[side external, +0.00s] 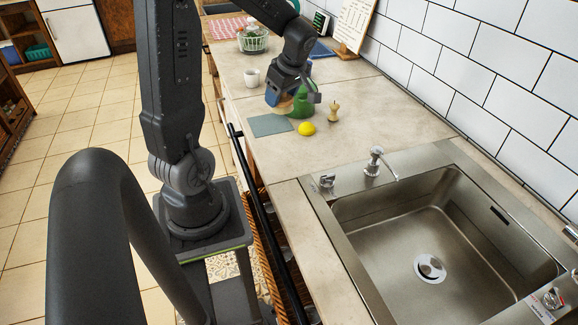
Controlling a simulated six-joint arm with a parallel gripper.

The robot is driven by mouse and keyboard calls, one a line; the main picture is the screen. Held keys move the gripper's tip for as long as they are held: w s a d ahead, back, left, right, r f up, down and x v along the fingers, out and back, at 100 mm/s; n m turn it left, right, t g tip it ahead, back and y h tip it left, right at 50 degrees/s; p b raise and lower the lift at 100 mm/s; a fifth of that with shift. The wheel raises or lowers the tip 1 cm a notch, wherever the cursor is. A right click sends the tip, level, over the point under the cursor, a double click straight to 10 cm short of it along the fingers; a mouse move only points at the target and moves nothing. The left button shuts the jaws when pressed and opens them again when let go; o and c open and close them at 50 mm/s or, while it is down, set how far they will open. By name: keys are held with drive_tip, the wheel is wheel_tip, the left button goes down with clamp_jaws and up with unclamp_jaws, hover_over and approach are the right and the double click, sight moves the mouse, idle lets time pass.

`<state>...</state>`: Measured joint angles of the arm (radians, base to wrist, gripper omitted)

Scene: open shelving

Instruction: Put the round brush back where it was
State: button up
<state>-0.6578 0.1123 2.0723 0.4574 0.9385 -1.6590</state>
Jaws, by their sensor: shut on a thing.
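My gripper (292,100) is over the counter, pointing down, in the side external view. It is shut on a small tan thing (285,103), which I take to be the round brush; it is mostly hidden by the fingers. A green object (303,105) stands right beside or behind the gripper, partly covered by it. I cannot tell how far the brush is above the counter.
A grey-green mat (270,125), a yellow lemon (307,129) and a small beige knobbed object (333,111) are close by. The sink (440,235) is in front; the counter between is clear.

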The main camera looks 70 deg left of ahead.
drive_tip(key=s+d+n+g+h, duration=0.1)
drive_tip(key=s+d+n, duration=0.1)
drive_tip(key=s, duration=0.4)
drive_tip(key=s+d+n, duration=0.2)
drive_tip(key=s+n, duration=0.1)
drive_tip(key=s, duration=0.3)
drive_tip(key=shift+g, duration=0.3)
drive_tip(key=w+d+f, duration=0.1)
drive_tip(key=w+f, duration=0.1)
drive_tip(key=w, duration=0.1)
drive_tip(key=w+d+f, duration=0.2)
drive_tip(key=w+f, duration=0.1)
drive_tip(key=w+d+f, duration=0.2)
drive_tip(key=w, duration=0.1)
drive_tip(key=shift+w+d+f, duration=0.25)
drive_tip(key=shift+w+f, duration=0.05)
drive_tip(key=shift+w, duration=0.1)
drive_tip(key=shift+w+d+f, duration=0.1)
drive_tip(key=shift+f, duration=2)
drive_tip(key=shift+f, duration=0.1)
drive_tip(key=o, duration=0.9)
